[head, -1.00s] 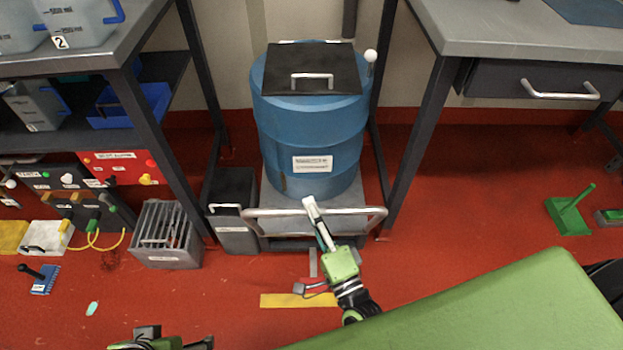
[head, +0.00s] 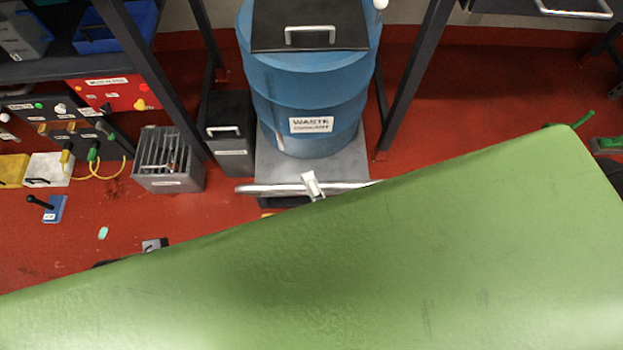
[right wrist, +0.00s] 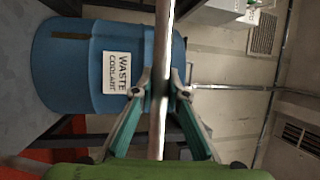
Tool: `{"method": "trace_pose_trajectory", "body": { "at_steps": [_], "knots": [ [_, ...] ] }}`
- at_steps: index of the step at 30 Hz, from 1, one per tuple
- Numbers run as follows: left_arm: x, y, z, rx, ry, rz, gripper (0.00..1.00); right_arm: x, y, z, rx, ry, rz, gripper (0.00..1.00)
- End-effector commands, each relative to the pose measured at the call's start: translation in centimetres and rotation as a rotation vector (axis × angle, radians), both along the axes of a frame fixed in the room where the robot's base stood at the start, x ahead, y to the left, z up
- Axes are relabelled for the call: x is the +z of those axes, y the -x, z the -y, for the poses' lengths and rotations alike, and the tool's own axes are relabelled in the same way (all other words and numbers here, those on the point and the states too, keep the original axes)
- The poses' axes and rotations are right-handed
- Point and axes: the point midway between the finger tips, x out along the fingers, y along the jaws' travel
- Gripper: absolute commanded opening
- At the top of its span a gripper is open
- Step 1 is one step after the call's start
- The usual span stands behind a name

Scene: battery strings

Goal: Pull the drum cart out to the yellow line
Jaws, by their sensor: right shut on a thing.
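The drum cart is a grey platform (head: 268,160) with a metal handle bar (head: 262,188) across its front. It carries a blue drum (head: 310,105) labelled waste coolant, with a black lid. My right gripper (head: 313,184) is shut on the handle bar; in the right wrist view its fingers (right wrist: 160,92) close on the bar from both sides. A small bit of the yellow line (head: 267,214) shows by the cart's front edge; the rest is hidden by my green body part. Only a small part of my left gripper (head: 155,244) shows, its fingers mostly hidden.
A black bin (head: 230,135) and a grey slotted box (head: 168,182) stand left of the cart. Bench legs (head: 415,80) flank the drum. My green surface covers the lower view.

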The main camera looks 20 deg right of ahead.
Motion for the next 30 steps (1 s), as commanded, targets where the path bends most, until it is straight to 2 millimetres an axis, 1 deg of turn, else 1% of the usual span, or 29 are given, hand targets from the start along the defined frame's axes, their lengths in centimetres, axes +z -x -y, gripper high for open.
{"method": "trace_pose_trajectory", "body": {
  "at_steps": [3,4,5,6,13,15,19,23,30],
  "knots": [
    [0.0,0.0,0.0,0.0,0.0,0.0,0.79,0.0,0.1,-0.1,0.001,-0.003,-0.001,0.0],
    [0.0,0.0,0.0,0.0,0.0,0.0,0.79,0.0,0.1,-0.1,0.001,-0.003,-0.001,0.22],
    [0.0,0.0,0.0,0.0,0.0,0.0,0.79,0.0,0.1,-0.1,0.001,-0.003,-0.001,0.29],
    [0.0,-0.1,0.0,0.0,0.0,0.001,0.79,0.0,0.1,-0.1,0.001,-0.003,-0.001,0.32],
    [0.1,-0.1,0.0,0.0,0.001,0.005,0.79,0.0,0.1,-0.1,0.001,-0.002,-0.001,0.32],
    [0.5,-0.4,0.1,0.0,0.004,0.016,0.79,0.0,0.1,-0.1,0.001,-0.002,-0.001,0.32],
    [0.4,-0.4,0.1,0.0,0.004,0.014,0.79,-0.3,1.0,0.0,0.003,-0.001,-0.004,0.32],
    [0.3,-0.3,0.1,0.0,0.003,0.011,0.79,-0.7,3.2,0.2,0.004,0.0,-0.005,0.32],
    [0.3,-0.2,0.1,-0.001,0.002,0.009,0.79,-1.6,8.2,0.8,0.003,0.0,-0.005,0.32]
  ]
}}
